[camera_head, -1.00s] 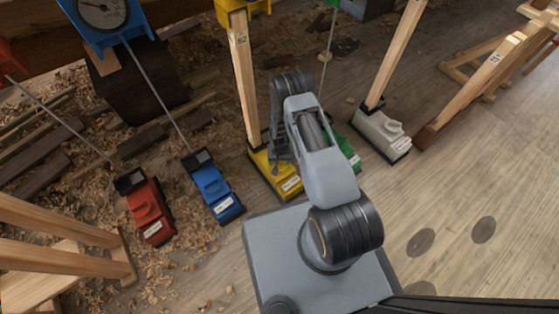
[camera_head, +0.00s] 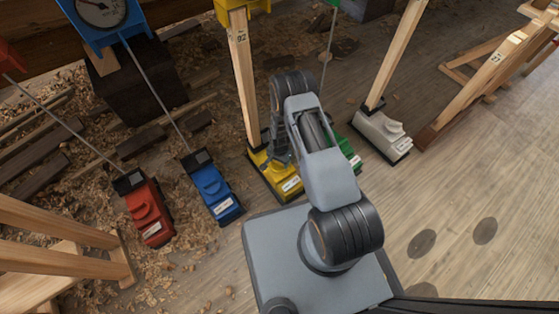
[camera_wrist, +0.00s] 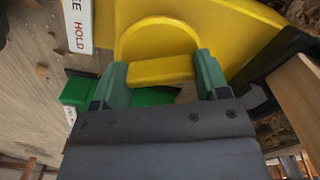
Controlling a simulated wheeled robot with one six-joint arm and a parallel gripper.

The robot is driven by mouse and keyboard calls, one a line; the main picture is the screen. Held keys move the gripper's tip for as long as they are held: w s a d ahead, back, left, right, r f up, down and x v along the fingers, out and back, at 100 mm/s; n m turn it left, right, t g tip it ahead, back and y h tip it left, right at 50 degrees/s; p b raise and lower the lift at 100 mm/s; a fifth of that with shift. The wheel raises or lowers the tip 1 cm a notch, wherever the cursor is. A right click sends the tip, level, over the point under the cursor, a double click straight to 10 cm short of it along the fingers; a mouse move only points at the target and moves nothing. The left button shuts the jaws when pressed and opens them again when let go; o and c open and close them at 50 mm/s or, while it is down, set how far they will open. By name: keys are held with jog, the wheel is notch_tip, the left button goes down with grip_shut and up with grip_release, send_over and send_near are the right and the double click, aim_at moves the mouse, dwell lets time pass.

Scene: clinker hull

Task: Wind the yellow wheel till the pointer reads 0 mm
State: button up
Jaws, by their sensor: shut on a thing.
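The yellow wheel shows in the wrist view as a rounded yellow disc with a raised bar (camera_wrist: 160,70) across it. My gripper (camera_wrist: 162,78) has its two green fingers on either side of that bar and is shut on it. In the head view the yellow base unit (camera_head: 274,176) stands at the foot of a wooden post, and my arm hides the wheel and gripper there. A dial gauge with a blue frame (camera_head: 100,14) is at the top left; its reading is too small to tell. No pointer for the yellow wheel can be made out.
A blue unit (camera_head: 212,188) and a red unit (camera_head: 148,210) stand to the left. A green unit (camera_head: 350,154) and a grey-white unit (camera_head: 381,134) stand to the right. Wooden posts rise among them. Shavings and planks cover the left floor; the right floor is clearer.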

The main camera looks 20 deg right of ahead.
dwell(0.3)
jog(key=o, duration=0.9)
jog(key=shift+o, duration=0.2)
jog(key=shift+r, duration=0.15)
notch_tip(320, 180, up, 14)
jog(key=p, duration=0.5)
jog(key=shift+f+p, duration=0.2)
jog(key=shift+p, duration=0.15)
